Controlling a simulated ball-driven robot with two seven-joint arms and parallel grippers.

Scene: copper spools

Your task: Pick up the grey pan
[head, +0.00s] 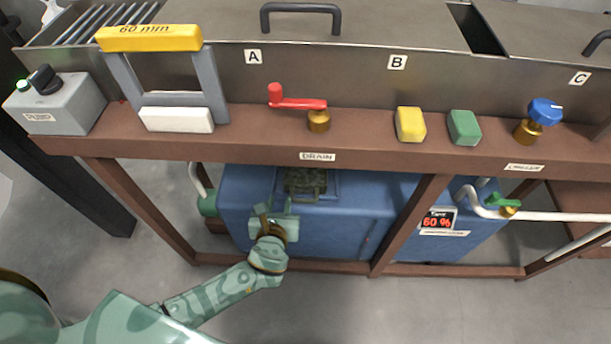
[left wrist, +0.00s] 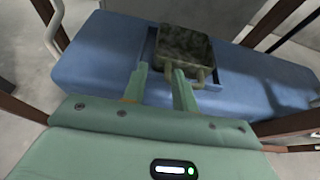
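The pan (head: 305,182) is a dark, mottled grey-green box with a handle. It sits in a blue recess on top of the blue tank (head: 345,215), under the bench. In the left wrist view the pan (left wrist: 184,44) is just beyond my fingers, with its handle (left wrist: 201,78) on the near right side. My left gripper (head: 274,208) reaches in under the bench, near the pan's front left. In the left wrist view its two fingers (left wrist: 160,76) are apart with nothing between them; the right finger overlaps the pan's near edge. I cannot tell whether it touches. My right gripper is out of view.
The brown bench rail (head: 250,150) runs above the tank, with a red drain lever (head: 297,103) on it. A slanted brown leg (head: 408,225) stands right of the pan. A white pipe (head: 560,217) and green valve (head: 503,200) are at right. Grey floor is clear in front.

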